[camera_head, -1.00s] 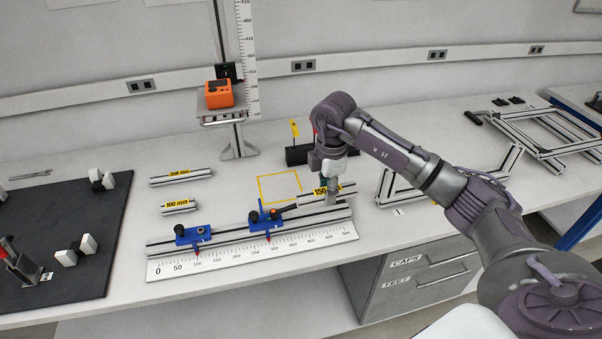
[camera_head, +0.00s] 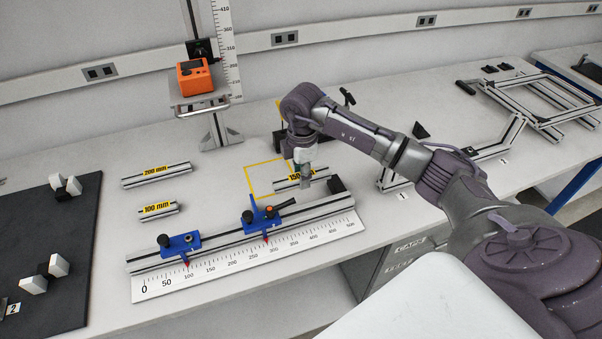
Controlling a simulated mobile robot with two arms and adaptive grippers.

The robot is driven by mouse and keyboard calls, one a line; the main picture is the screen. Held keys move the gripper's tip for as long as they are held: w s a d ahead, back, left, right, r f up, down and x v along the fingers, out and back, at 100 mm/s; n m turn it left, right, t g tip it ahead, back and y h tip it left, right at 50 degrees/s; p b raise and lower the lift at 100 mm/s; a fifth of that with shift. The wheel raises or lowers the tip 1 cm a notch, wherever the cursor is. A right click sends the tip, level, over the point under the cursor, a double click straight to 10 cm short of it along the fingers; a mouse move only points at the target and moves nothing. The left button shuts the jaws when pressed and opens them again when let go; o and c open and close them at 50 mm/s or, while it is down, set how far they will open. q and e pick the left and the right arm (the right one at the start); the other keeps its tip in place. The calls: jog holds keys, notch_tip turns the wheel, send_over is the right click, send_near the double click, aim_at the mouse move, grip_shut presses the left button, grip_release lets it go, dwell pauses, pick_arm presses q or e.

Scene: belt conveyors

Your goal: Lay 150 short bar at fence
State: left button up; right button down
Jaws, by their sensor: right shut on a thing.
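The 150 bar (camera_head: 283,186), a short grey aluminium profile with a yellow label, lies level behind the right part of the measuring rail. My right gripper (camera_head: 306,180) is shut on it from above and covers part of the label. I cannot tell whether the bar touches the bench. My left gripper is out of view.
A yellow outlined square (camera_head: 247,182) lies left of the held bar. The 200 mm bar (camera_head: 140,180) and 100 mm bar (camera_head: 146,212) lie at left. A ruler (camera_head: 215,264) runs along the rail front. An orange device (camera_head: 195,79) stands behind; aluminium frames (camera_head: 545,97) lie right.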

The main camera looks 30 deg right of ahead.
jog(key=b, duration=0.3)
send_over(302, 198)
notch_tip(302, 198, down, 4)
jog(key=shift+f, duration=0.1)
jog(key=shift+f+b, duration=0.45)
jog(key=shift+f, duration=0.1)
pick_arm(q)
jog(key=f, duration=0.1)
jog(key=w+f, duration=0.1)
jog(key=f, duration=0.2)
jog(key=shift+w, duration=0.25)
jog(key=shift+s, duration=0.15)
pick_arm(e)
jog(key=shift+f, duration=0.1)
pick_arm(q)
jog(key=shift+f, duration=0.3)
pick_arm(e)
jog(key=shift+f, duration=0.4)
jog(key=c, duration=0.8)
grip_release()
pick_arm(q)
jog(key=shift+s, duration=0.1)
pick_arm(e)
jog(key=shift+o, duration=0.2)
